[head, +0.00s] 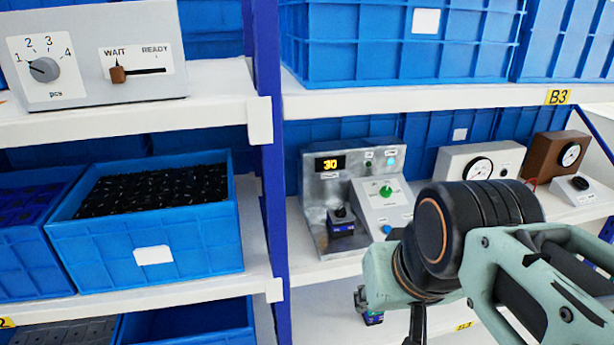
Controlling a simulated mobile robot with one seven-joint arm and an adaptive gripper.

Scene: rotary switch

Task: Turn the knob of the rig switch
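The grey metal rig (310,205) stands on the middle shelf right of the blue post, with a lit display reading 30. In its lower left bay sits a small switch block with a black knob (341,212). Beside it, a sloped light panel carries a green knob (386,190) on a dial. My arm covers the lower right of the rig. My gripper (415,325) shows only in part below my wrist, lower than the rig and apart from both knobs. Its fingertips are not clear. A small blue-and-dark piece (373,318) shows beside it; I cannot tell whether it is held.
Right of the rig stand a white meter box (456,160), a brown gauge box (552,156) and a small black-knobbed box (578,188). A grey box with a 1-to-4 dial (42,69) sits upper left. Blue crates (150,225) fill the left shelf. The blue post (272,180) divides the bays.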

